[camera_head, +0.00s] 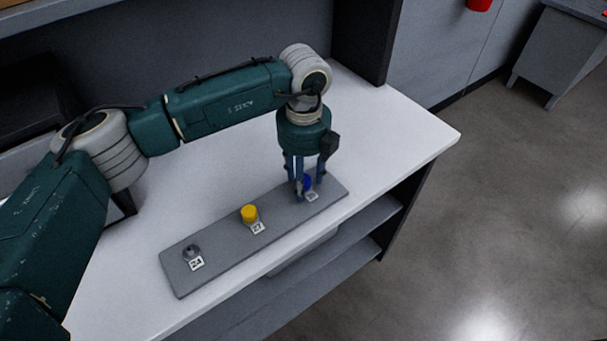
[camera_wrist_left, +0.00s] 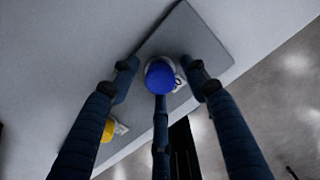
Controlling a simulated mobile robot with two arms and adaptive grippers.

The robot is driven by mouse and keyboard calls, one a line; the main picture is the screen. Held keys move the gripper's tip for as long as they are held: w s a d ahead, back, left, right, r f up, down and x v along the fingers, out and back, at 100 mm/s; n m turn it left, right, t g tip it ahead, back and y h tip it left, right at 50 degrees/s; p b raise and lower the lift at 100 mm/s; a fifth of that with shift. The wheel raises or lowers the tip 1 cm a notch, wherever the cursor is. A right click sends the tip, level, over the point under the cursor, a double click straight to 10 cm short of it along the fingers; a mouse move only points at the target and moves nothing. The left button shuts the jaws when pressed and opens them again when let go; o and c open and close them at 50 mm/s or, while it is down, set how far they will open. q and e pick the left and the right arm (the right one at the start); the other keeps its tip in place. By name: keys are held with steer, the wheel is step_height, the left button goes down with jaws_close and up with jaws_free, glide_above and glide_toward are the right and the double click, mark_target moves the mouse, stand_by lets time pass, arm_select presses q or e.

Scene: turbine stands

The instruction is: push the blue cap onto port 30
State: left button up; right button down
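The blue cap (camera_head: 307,183) is at the right end of the grey plate (camera_head: 215,250), beside a small label (camera_head: 312,196) that I cannot read. In the left wrist view the blue cap (camera_wrist_left: 160,76) covers most of a light grey port beneath it; I cannot tell how far down it sits. My left gripper (camera_head: 306,187) points down over it. In the wrist view its fingers (camera_wrist_left: 160,80) stand spread around the cap, with gaps at its left and right; the lower finger overlaps the cap's edge in the picture. My right gripper is not in view.
A yellow cap (camera_head: 249,213) stands on the middle port. A bare grey port (camera_head: 191,253) is at the plate's left end, with a label beside it. The plate lies near the front edge of a white table (camera_head: 400,125). The table top to the right is clear.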

arm_select(q)
steer(key=shift+o, duration=0.5)
steer(key=shift+r, duration=0.15)
steer(key=shift+o, duration=0.3)
steer(key=shift+r, duration=0.1)
steer(key=shift+w+r+p, duration=0.1)
steer(key=shift+r+p, duration=0.2)
steer(key=shift+r, duration=0.2)
steer(key=shift+r+p, duration=1.2)
steer(key=shift+r, duration=1.85)
